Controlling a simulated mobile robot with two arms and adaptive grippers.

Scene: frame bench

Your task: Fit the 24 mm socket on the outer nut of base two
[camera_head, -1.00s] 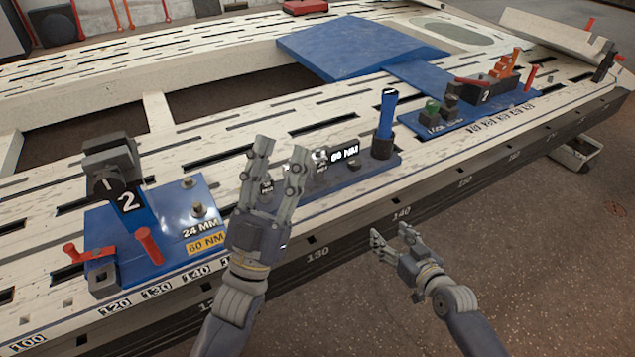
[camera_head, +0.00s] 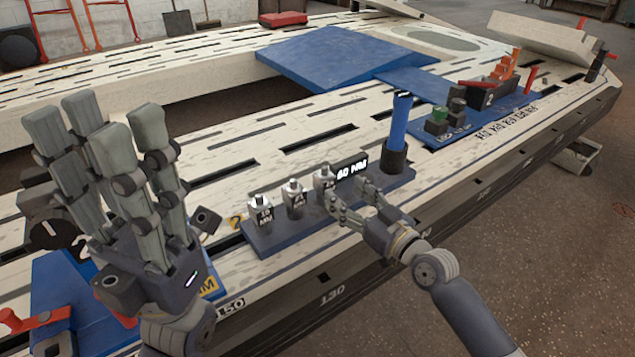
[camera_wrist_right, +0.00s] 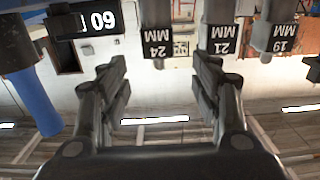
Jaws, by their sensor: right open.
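The 24 mm socket (camera_head: 325,181) stands at the right end of a row of metal sockets. Its "24 MM" label reads clearly in the right wrist view (camera_wrist_right: 157,38). My right gripper (camera_head: 352,194) is open beside it, and in the wrist view its fingers (camera_wrist_right: 157,75) lie apart on either side of the socket's line, holding nothing. My left gripper (camera_head: 105,125) is raised at the left with its fingers spread and empty. Base two, on a blue plate (camera_head: 75,285), is mostly hidden behind the left hand. I cannot make out its outer nut.
The 21 mm (camera_head: 294,200) and 19 mm (camera_head: 261,211) sockets stand close on the left of the 24 mm one. A blue-handled tool (camera_head: 399,120) stands upright in a dark holder on the right, beside a "60 NM" sign (camera_head: 352,169). Another blue plate (camera_head: 425,122) carries parts further right.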

